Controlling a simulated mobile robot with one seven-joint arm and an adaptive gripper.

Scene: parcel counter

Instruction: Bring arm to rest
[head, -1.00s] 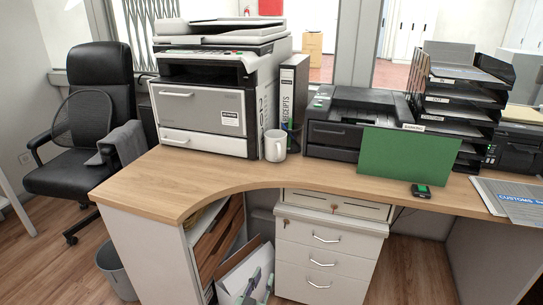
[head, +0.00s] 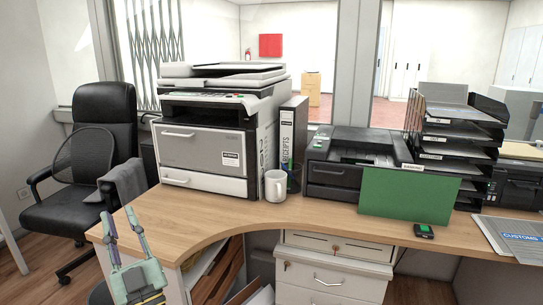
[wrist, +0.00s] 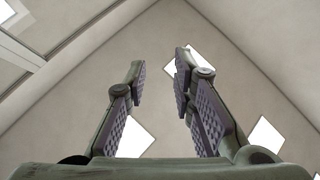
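My gripper (head: 121,217) is at the lower left of the head view, pointing up, in front of the counter's left end. Its two fingers stand apart with nothing between them. In the wrist view the gripper (wrist: 160,75) is open and empty, with its grey ridged pads facing each other. The rest of my arm is out of the head view.
The wooden counter (head: 215,215) curves close by the gripper. On it stand a copier (head: 205,150), a white mug (head: 275,186), a black printer (head: 335,175), a green panel (head: 405,194) and stacked trays (head: 450,150). A black office chair (head: 100,140) stands at left.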

